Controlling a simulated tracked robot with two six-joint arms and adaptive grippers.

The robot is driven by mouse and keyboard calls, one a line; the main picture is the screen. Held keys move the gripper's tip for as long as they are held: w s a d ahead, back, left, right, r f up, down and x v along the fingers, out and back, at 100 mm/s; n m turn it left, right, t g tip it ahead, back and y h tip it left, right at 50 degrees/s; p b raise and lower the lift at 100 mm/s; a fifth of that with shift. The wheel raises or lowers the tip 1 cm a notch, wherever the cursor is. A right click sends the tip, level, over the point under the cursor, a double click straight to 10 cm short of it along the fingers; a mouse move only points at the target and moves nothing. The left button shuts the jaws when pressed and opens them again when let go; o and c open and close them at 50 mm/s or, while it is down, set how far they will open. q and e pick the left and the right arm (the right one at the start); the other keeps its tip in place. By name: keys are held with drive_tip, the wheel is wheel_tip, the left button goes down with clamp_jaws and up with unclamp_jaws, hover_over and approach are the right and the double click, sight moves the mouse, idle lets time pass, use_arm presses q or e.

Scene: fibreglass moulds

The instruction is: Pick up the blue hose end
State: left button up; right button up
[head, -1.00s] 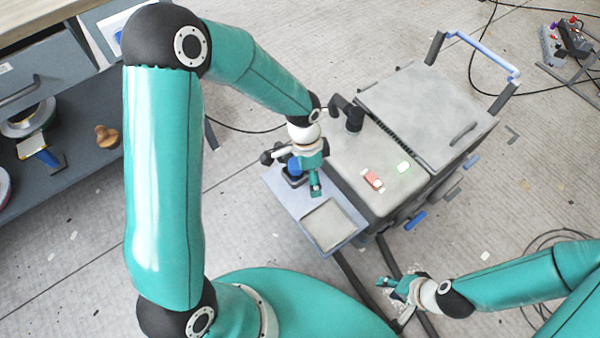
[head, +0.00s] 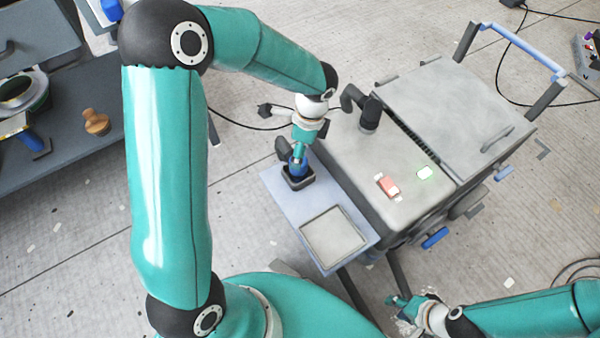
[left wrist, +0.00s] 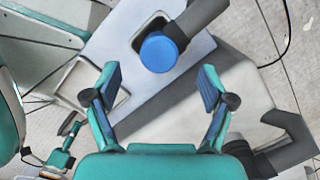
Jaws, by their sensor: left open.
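The blue hose end (head: 296,166) sits at a dark square holder (head: 297,183) on the side shelf (head: 285,211) of the grey machine. In the left wrist view the round blue hose end (left wrist: 158,53) is at the end of a dark grey hose (left wrist: 203,17). My left gripper (head: 299,152) is over the hose end and partly hides it in the head view. In the left wrist view its fingers (left wrist: 160,84) are open and empty, with the hose end ahead of and between them, apart from both. My right gripper (head: 396,301) is low beside the machine; its finger opening is unclear.
A shallow square tray (head: 333,236) is on the shelf's front part. A dark bench (head: 75,150) stands at left.

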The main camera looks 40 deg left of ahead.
use_arm(q)
drive_tip(key=shift+f, duration=0.7)
drive_tip(key=f+b, duration=0.1)
drive_tip(key=f, duration=0.1)
drive_tip(key=f+b, duration=0.2)
drive_tip(key=f, duration=0.1)
drive_tip(key=shift+s+a+f, duration=0.1)
drive_tip(key=shift+s+a, duration=0.05)
drive_tip(key=shift+s, duration=0.05)
drive_tip(key=shift+c, duration=0.4)
drive_tip(key=c, duration=1.3)
drive_tip(key=shift+o, duration=0.2)
wheel_tip(320, 180, up, 20)
drive_tip(key=p, duration=0.7)
